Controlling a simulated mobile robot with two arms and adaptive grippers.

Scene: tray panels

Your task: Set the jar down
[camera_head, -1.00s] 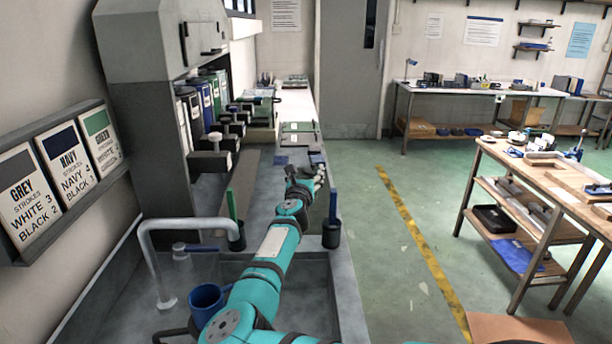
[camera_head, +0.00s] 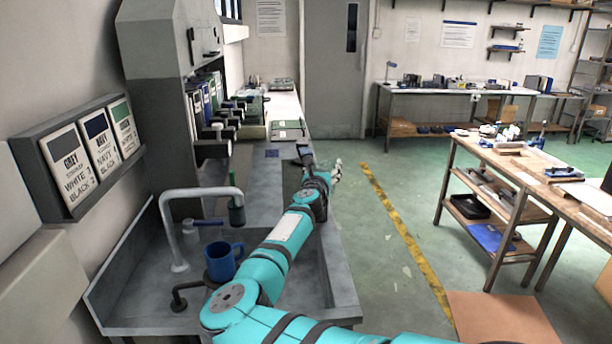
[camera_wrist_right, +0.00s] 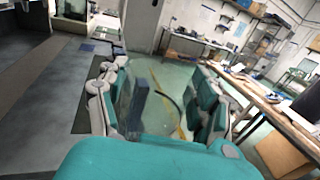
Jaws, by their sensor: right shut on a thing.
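My right gripper (camera_head: 322,172) is at the end of the teal arm, near the right edge of the long grey counter (camera_head: 262,195). In the right wrist view its fingers (camera_wrist_right: 160,70) stand to both sides of a clear, see-through jar (camera_wrist_right: 157,108) and are shut on it. A dark blue upright piece (camera_wrist_right: 137,100) shows in or through the jar; I cannot tell which. Green floor shows behind it. In the head view the jar is too small and hidden to make out. My left gripper is not in view.
A sink with a pale tap (camera_head: 172,235) and a blue mug (camera_head: 222,260) is at the near left. A dark pot (camera_head: 237,213) with a green handle stands by it. Wooden workbenches (camera_head: 530,170) stand at the right. The counter's far middle has bare room.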

